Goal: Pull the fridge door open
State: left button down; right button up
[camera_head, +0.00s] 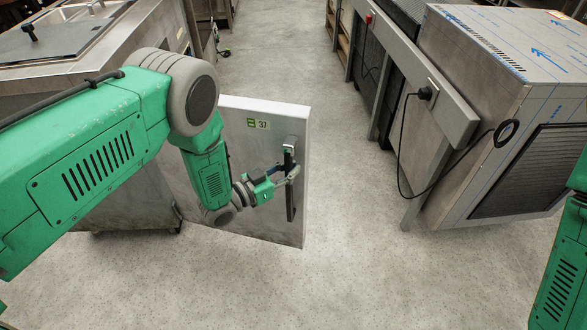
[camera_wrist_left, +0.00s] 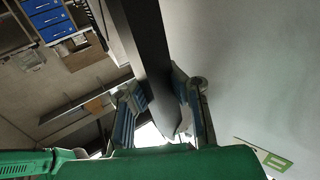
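The fridge door (camera_head: 262,215) is a pale grey panel with a green "37" label, and it stands out from the steel unit into the aisle, its outer face toward me. Its far left side is hidden behind my left arm. A dark upright handle (camera_head: 290,192) is near its right edge. My left gripper (camera_head: 288,176) is at this handle. In the left wrist view, the fingers of my left gripper (camera_wrist_left: 160,108) lie on both sides of the dark handle bar (camera_wrist_left: 152,45) and appear closed on it. My right gripper is out of view; only part of the right arm shows.
A steel counter unit (camera_head: 120,40) stands at the left, partly behind my arm. At the right, a steel appliance (camera_head: 515,85) with a vent stands by a bench rail, and a black cable (camera_head: 400,160) hangs there. The speckled floor between is clear.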

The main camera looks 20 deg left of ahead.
pick_arm(q)
jog(key=shift+w+a+r, duration=0.3)
jog(key=shift+a, duration=0.15)
jog(key=c, duration=1.6)
grip_release()
jog(key=shift+c, duration=0.2)
jog(key=shift+o, duration=1)
jog(key=shift+s+a, duration=0.1)
jog(key=shift+s+f, duration=0.15)
jog(key=shift+f, duration=0.1)
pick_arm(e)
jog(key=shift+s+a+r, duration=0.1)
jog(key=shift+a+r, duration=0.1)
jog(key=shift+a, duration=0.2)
pick_arm(q)
jog(key=v, duration=1.2)
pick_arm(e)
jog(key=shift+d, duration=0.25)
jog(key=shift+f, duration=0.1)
